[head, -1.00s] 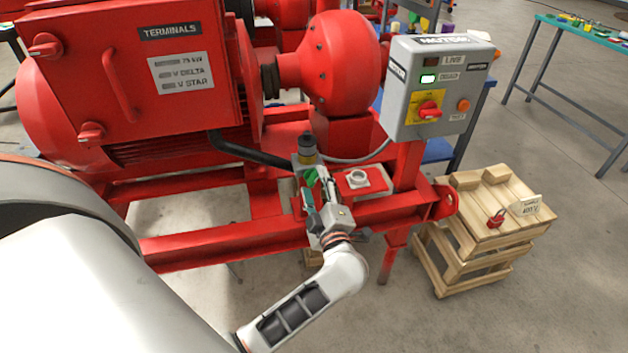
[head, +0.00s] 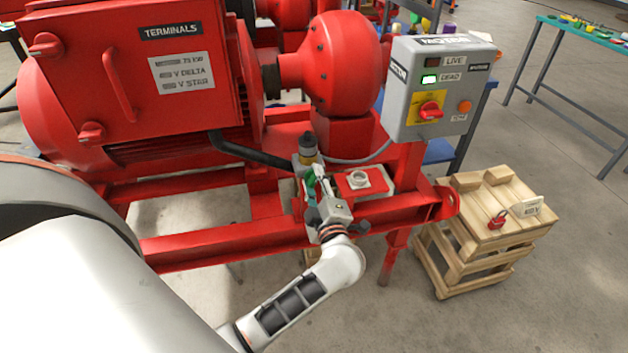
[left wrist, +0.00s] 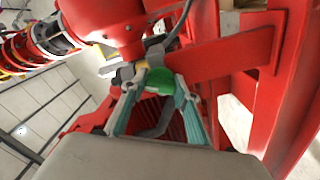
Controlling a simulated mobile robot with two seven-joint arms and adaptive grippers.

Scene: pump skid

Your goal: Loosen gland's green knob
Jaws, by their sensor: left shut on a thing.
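The gland's green knob (head: 311,182) shows in the head view, below the pump's round red housing and partly hidden by my left gripper. In the left wrist view the green knob (left wrist: 158,80) sits between the fingertips, with a grey and yellow fitting beside it. My left gripper (head: 316,186) reaches up to it from below and is shut on the knob. It also shows in the left wrist view (left wrist: 155,88), a teal-lined finger on each side of the knob. My right gripper is in neither view.
A grey motor control box (head: 437,88) stands to the right of the knob. A dark hose (head: 250,152) runs to the gland from the left. The red skid rail (head: 220,240) lies below.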

